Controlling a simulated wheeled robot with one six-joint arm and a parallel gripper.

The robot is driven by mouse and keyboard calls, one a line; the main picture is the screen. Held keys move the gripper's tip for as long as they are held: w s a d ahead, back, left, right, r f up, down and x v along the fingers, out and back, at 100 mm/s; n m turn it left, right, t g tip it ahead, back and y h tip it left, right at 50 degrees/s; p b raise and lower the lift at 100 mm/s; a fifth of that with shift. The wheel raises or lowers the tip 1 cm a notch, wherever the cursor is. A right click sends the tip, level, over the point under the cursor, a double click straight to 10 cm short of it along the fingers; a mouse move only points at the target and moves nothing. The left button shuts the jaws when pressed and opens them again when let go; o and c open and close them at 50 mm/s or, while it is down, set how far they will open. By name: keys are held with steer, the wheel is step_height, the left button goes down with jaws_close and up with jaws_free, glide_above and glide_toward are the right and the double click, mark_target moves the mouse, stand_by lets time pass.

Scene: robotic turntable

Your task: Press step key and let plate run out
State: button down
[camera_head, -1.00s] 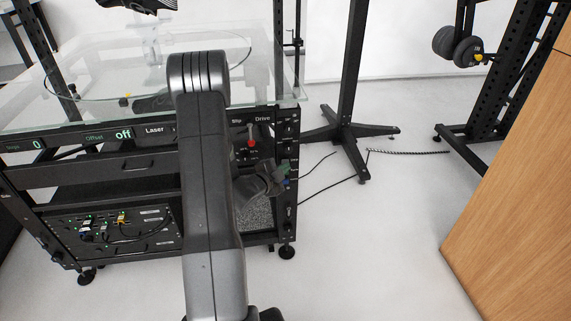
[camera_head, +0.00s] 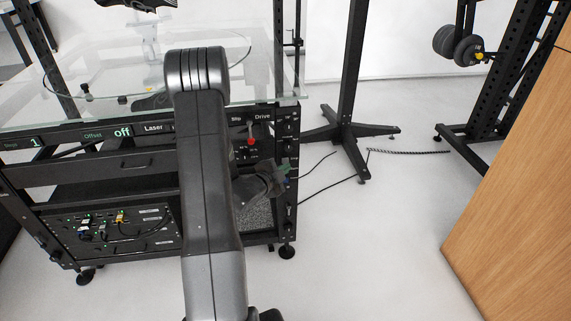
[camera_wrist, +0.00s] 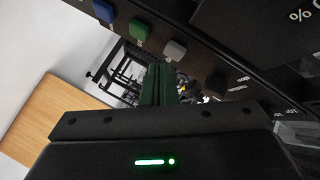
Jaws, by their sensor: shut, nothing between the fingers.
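The turntable's glass plate (camera_head: 215,75) lies on top of the black rack, partly hidden by my arm. The display on the rack front shows a step count (camera_head: 36,141) of 1, with "Offset off" beside it. My gripper (camera_head: 281,174) is at the rack's right front post, beside the key column. In the wrist view my gripper's green fingers (camera_wrist: 160,82) are shut and empty. Close above them are a blue key (camera_wrist: 104,10), a green key (camera_wrist: 139,30) and a grey key (camera_wrist: 174,50). I cannot read which is the step key, or tell whether the fingers touch one.
A red-topped lever (camera_head: 251,140) is on the rack's Drive panel, left of my gripper. A black stand (camera_head: 349,132) is behind on the right, with cables on the floor. A wooden cabinet (camera_head: 520,180) is at far right.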

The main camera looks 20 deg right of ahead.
steer(key=shift+s, duration=0.3)
steer(key=shift+s+a+b, duration=0.2)
steer(key=shift+s+b, duration=0.25)
steer(key=shift+s, duration=0.3)
steer(key=shift+s+a+b, duration=0.2)
steer(key=shift+s+b, duration=0.25)
steer(key=shift+s, duration=0.35)
steer(key=shift+s+a+b, duration=0.2)
steer(key=shift+s+b, duration=0.25)
steer(key=shift+s, duration=0.3)
steer(key=shift+f, duration=0.15)
stand_by(1.7)
